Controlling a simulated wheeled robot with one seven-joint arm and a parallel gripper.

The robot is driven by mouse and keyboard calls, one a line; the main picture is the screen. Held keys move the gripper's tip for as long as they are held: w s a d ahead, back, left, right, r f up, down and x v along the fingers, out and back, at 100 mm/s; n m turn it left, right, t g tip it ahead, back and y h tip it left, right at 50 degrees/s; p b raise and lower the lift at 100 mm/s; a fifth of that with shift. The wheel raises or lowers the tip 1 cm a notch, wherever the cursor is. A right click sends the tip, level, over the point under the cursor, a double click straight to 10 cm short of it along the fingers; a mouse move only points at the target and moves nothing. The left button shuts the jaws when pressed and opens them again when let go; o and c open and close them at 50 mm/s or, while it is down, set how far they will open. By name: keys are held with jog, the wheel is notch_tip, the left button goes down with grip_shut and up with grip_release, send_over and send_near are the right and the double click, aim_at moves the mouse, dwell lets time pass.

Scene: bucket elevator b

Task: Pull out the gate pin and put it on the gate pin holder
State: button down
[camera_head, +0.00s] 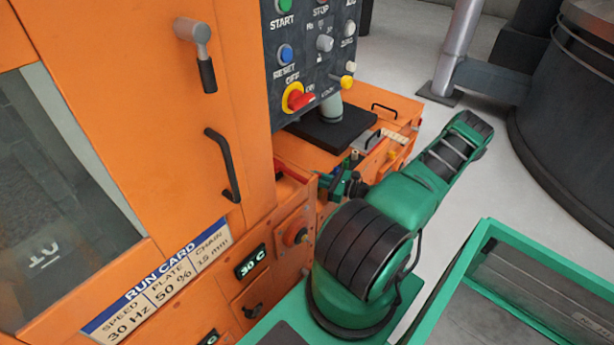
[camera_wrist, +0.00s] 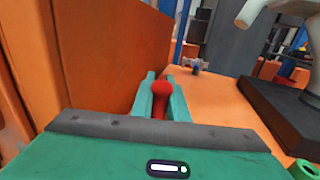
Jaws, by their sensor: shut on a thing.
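A red pin with a rounded knob, which I take to be the gate pin (camera_wrist: 160,97), stands between my two green fingertips in the wrist view. My gripper (camera_wrist: 161,100) is shut on it. Its lower end is hidden behind the gripper body, so I cannot tell whether it is in a hole. In the head view my gripper (camera_head: 335,181) is small and partly covered, at the orange machine's side below the control panel. A red piece (camera_head: 290,170) shows just left of it. I cannot make out the gate pin holder for certain.
The orange cabinet wall (camera_wrist: 95,60) rises close on the left of my gripper. A black plinth (camera_head: 332,130) with a grey post stands on the orange top. The control panel (camera_head: 312,60) hangs above. A green-rimmed bin (camera_head: 440,290) is at lower right.

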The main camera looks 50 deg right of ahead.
jog(key=c, duration=1.7)
grip_release()
jog(key=shift+o, duration=0.2)
jog(key=v, duration=1)
jog(key=shift+s+d, duration=0.2)
jog(key=shift+s, duration=0.15)
jog(key=shift+f, duration=0.1)
